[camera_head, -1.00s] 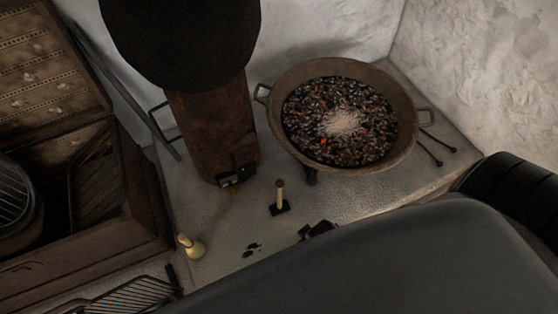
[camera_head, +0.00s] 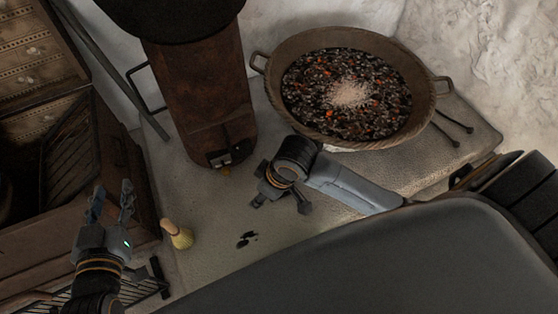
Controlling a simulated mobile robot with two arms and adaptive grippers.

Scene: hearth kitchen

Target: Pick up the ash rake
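The ash rake, likely the small tool with an upright pale handle and dark flat head seen on the ledge earlier, does not show now. My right gripper (camera_head: 281,204) covers the place where it stood. That gripper reaches in from the right, over the pale stone ledge (camera_head: 205,265), with its dark fingers spread apart. Whether anything is between them is hidden. My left gripper (camera_head: 111,203) is at the lower left, beside the wooden chest, with its two fingers apart and nothing between them.
A wide pan of embers (camera_head: 264,100) stands behind my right gripper. A rusty stove column (camera_head: 205,100) is left of it. A small brush (camera_head: 179,236) stands between my grippers. Two dark rods (camera_head: 450,130) lie right of the pan. A wooden chest (camera_head: 135,190) is at left.

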